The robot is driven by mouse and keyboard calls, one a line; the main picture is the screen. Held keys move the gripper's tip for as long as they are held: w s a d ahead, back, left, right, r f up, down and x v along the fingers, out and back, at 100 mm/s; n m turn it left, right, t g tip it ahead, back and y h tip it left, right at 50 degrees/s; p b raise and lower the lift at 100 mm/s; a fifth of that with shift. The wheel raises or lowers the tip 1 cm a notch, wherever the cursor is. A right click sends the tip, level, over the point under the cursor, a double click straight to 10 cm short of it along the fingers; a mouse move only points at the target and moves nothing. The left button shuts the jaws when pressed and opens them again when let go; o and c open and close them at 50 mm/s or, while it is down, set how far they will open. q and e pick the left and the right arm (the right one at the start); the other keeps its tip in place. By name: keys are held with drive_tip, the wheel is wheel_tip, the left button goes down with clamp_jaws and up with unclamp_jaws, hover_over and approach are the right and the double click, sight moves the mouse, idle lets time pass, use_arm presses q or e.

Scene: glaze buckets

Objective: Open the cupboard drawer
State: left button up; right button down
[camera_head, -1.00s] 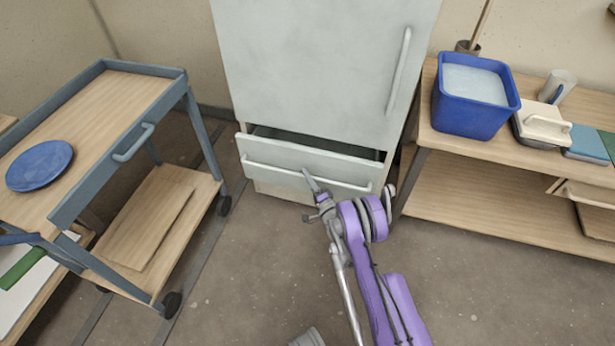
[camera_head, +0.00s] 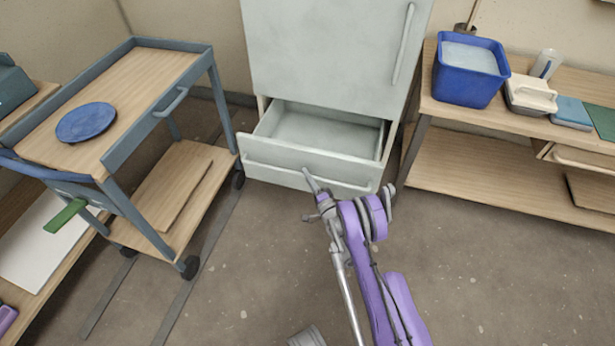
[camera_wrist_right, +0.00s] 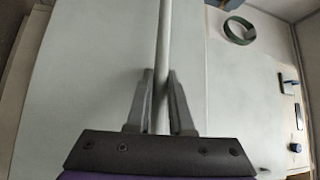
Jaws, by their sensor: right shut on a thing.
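The pale grey-green cupboard (camera_head: 325,50) stands at the back centre, its upper door closed. Its drawer (camera_head: 300,176) below is pulled well out, and the inside that shows is empty. My right gripper (camera_head: 312,183) is at the long bar handle (camera_head: 262,168) on the drawer front. In the right wrist view the two fingers (camera_wrist_right: 161,95) are shut on the handle bar (camera_wrist_right: 164,45), one on each side of it. My left gripper does not show in the head view.
A blue-framed trolley (camera_head: 110,110) with a blue plate (camera_head: 86,122) stands at the left. A wooden shelf bench (camera_head: 480,180) at the right carries a blue bucket (camera_head: 467,70). Open floor (camera_head: 240,270) lies in front of the drawer.

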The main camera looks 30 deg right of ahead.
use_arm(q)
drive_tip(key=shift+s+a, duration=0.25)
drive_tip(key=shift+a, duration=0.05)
use_arm(e)
drive_tip(key=shift+s+a, duration=0.2)
drive_tip(key=shift+a, duration=0.2)
drive_tip(key=c, duration=0.8)
unclamp_jaws()
